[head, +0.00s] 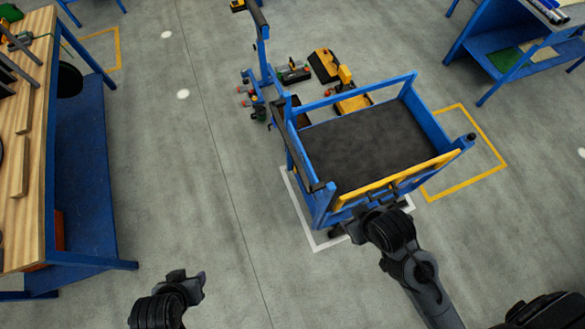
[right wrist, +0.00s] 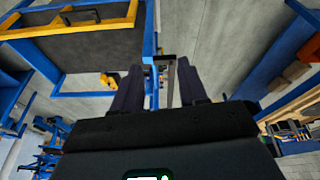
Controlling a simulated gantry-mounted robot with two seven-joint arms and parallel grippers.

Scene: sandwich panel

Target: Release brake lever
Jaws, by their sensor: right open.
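A blue cart (head: 317,197) with a dark deck stands right of centre in the head view. A yellow bar (head: 405,178) runs along its near side. My right gripper (head: 352,220) is low against the cart's near left corner. In the right wrist view its two dark fingers (right wrist: 158,72) are apart. A blue post and a thin grey bar (right wrist: 170,62) show in the gap between them; I cannot tell whether this bar is the brake lever or whether the fingers touch it. My left gripper (head: 190,284) is over bare floor at the lower left, its opening unclear.
A wooden-topped workbench (head: 35,130) with blue legs stands at the left. Yellow and black equipment (head: 325,65) lies behind the cart. A blue table (head: 510,45) is at the upper right. The floor between bench and cart is clear.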

